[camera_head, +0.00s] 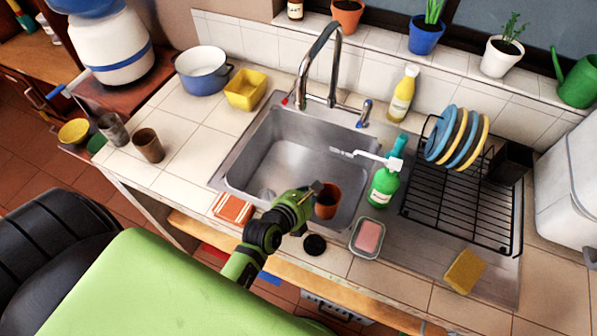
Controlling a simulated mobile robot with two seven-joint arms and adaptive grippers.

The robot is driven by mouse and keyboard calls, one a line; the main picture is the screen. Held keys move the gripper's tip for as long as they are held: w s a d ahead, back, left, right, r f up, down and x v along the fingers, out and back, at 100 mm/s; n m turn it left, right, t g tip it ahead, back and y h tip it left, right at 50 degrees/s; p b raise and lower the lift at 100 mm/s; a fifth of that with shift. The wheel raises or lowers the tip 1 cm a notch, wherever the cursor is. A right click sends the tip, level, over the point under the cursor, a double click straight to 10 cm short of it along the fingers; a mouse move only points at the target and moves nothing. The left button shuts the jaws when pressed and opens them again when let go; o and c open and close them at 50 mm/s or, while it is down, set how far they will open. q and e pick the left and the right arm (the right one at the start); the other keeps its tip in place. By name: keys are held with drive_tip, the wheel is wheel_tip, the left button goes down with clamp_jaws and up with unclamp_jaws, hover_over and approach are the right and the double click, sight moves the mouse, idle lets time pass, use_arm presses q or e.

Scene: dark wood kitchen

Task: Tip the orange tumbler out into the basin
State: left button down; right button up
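The orange tumbler (327,211) is at the front right part of the steel basin (262,150). It looks roughly upright, with its dark opening facing up toward me; its contents are too dark to tell. My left gripper (318,189), on a green and black arm from the lower left, is at the tumbler's rim on its left side. The fingers appear closed on the tumbler, though they are small and partly hidden. My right gripper is not in view.
A green soap bottle (383,186) stands close right of the tumbler, beside a soap dish (368,238). The tap (322,62) arches over the basin's back.

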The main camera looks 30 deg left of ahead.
use_arm(q)
drive_tip(key=w+a+f+n+g+h+b, duration=0.2)
drive_tip(key=a+n+h+b, duration=0.4)
drive_tip(key=b, duration=0.3)
drive_tip(key=shift+w+a+f+n+g+b, duration=0.15)
drive_tip(key=shift+w+a+n+g+b, duration=0.2)
drive_tip(key=shift+w+g, duration=0.4)
drive_tip(key=shift+a+n+g+h+b, duration=0.2)
drive_tip(key=shift+n+h+b, duration=0.35)
drive_tip(key=shift+h+b, duration=0.4)
drive_tip(key=shift+a, duration=0.1)
idle(0.3)
drive_tip(key=shift+w+a+n+h, duration=0.2)
drive_tip(key=shift+a+n+h, duration=0.2)
drive_tip(key=shift+n+h, duration=0.1)
drive_tip(key=shift+n+h, duration=0.25)
drive_tip(key=shift+n, duration=0.15)
